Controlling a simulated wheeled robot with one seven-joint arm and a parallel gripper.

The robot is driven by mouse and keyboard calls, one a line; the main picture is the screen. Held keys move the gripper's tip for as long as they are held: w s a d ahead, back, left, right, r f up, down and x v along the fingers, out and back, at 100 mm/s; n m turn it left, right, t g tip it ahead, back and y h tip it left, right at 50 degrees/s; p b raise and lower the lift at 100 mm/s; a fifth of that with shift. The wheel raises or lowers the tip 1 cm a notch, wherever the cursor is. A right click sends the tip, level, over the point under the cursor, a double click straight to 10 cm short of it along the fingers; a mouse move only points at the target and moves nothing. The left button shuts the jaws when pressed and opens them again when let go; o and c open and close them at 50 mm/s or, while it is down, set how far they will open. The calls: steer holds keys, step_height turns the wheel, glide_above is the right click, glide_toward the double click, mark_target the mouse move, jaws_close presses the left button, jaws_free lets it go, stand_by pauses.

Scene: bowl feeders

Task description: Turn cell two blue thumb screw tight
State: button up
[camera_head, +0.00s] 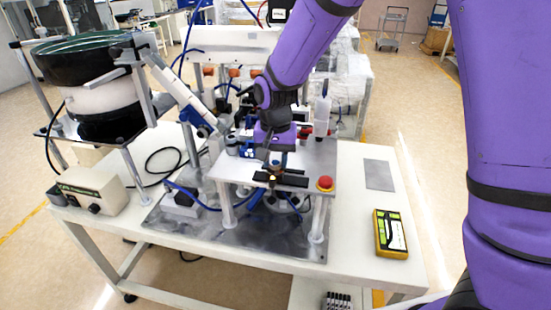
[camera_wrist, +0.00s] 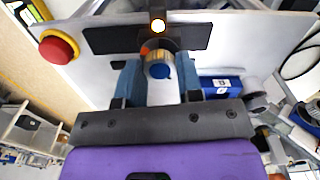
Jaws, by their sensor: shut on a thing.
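In the head view my gripper (camera_head: 276,164) points down over the black plate (camera_head: 292,181) on the raised platform (camera_head: 235,173). There the screw is mostly hidden by the fingers.
A red button (camera_head: 325,183) stands at the platform's right corner, close to my gripper. A blue block (camera_wrist: 220,86) lies right of the fingers in the wrist view. A bowl feeder (camera_head: 97,95) stands at left. A yellow device (camera_head: 390,234) lies on the table's clearer right side.

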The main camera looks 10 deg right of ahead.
mark_target(276, 162)
stand_by(0.4)
steer(key=o, duration=0.9)
steer(key=shift+r, duration=0.15)
step_height(276, 162, up, 11)
steer(key=shift+f, duration=0.2)
steer(key=s+d+r+n+t, duration=0.1)
steer(key=s+d+r, duration=0.3)
steer(key=s+d, duration=0.2)
steer(key=s+d+r+n+t, duration=0.1)
steer(key=s+d+r+t, duration=0.1)
steer(key=s+d, duration=0.5)
steer(key=s+d+r+t, duration=0.2)
steer(key=s+d+r, duration=0.3)
steer(key=s, duration=0.6)
steer(key=shift+s+d+r+n, duration=0.15)
steer(key=shift+d+n, duration=0.05)
steer(key=shift+d, duration=0.35)
steer(key=shift+s+d+r+n, duration=0.1)
steer(key=shift+d+r+n, duration=0.1)
steer(key=shift+d, duration=0.3)
